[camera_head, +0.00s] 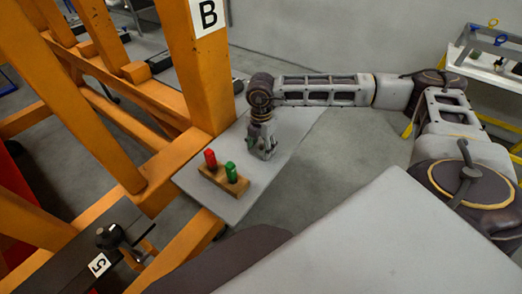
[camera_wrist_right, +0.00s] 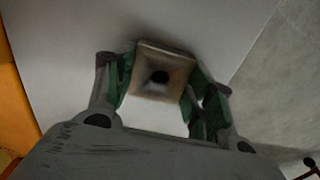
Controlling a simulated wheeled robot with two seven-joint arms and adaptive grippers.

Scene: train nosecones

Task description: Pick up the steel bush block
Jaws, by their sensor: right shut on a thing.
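The steel bush block is a squarish, pale brownish-grey block (camera_wrist_right: 150,89) with a dark round hole in its face, seen in the right wrist view. My right gripper (camera_head: 262,148) points down over the grey table top (camera_head: 222,205) in the head view. In the right wrist view its green-padded fingers (camera_wrist_right: 161,84) stand on both sides of the block, shut on it. The head view hides most of the block behind the fingers, and I cannot tell whether it touches the table. My left gripper is in neither view.
A wooden block with a red peg (camera_head: 210,158) and a green peg (camera_head: 230,171) stands left of my right gripper. An orange frame post (camera_head: 205,75) with a "B" label rises behind. A black fixture (camera_head: 110,236) sits at lower left. The table's far part is clear.

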